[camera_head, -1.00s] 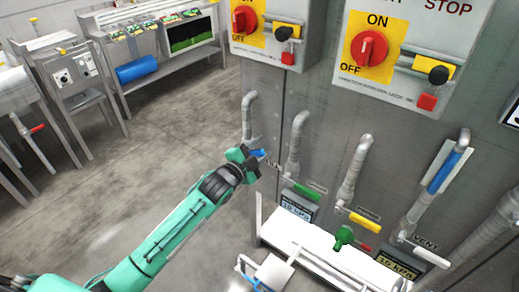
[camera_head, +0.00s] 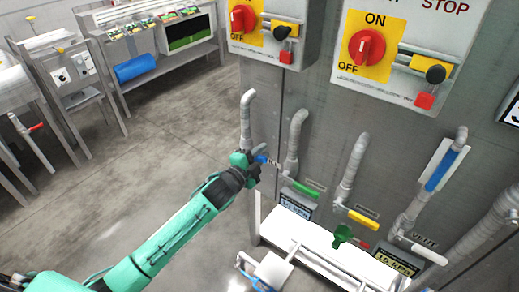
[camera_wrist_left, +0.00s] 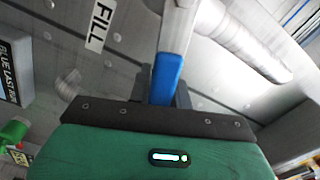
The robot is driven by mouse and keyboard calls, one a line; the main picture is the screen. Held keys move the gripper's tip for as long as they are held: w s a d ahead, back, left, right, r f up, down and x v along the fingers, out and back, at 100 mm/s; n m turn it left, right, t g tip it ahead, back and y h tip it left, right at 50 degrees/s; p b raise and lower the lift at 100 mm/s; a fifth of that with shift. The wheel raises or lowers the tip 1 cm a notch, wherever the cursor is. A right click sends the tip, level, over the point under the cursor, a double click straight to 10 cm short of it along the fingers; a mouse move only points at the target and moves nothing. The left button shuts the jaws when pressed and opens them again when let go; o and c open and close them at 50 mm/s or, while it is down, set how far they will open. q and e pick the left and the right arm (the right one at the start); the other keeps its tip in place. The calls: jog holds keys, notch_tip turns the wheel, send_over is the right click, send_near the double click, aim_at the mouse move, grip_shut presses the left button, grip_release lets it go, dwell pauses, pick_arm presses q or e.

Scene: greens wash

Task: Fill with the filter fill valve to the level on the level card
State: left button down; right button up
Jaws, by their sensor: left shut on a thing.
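My left gripper (camera_head: 258,163) is shut on the blue handle (camera_head: 262,159) of the fill valve, at the foot of the leftmost grey pipe (camera_head: 247,110). In the left wrist view the blue handle (camera_wrist_left: 167,78) stands between the dark fingers, with the FILL label (camera_wrist_left: 100,25) beside it. A white card (camera_head: 450,155) with a blue column (camera_head: 440,171) stands by a pipe at the right; I take it for the level card, but its marks are too small to read.
Green (camera_head: 306,188), yellow (camera_head: 362,221) and white (camera_head: 428,254) valve handles stick out to the right. Switch boxes (camera_head: 390,55) hang above. The floor (camera_head: 120,190) at left is clear.

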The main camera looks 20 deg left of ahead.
pick_arm(q)
jog(key=shift+d+f+m, duration=0.1)
jog(key=shift+f+m, duration=0.5)
jog(key=shift+m, duration=0.1)
jog(key=shift+f+m, duration=0.2)
jog(key=shift+m, duration=0.2)
jog(key=shift+s+f+m, duration=0.1)
jog(key=shift+f+m, duration=0.45)
jog(key=shift+m, duration=0.15)
jog(key=shift+f, duration=0.1)
jog(key=c, duration=1.3)
grip_release()
jog(key=b+v, duration=0.1)
jog(key=v, duration=1.2)
jog(key=shift+s, duration=0.4)
pick_arm(e)
jog(key=r, duration=0.1)
jog(key=w+r, duration=0.1)
jog(key=r, duration=0.1)
jog(key=w+r, duration=0.1)
jog(key=shift+w+a+r, duration=0.15)
jog(key=shift+w+a, duration=0.1)
jog(key=shift+a, duration=0.15)
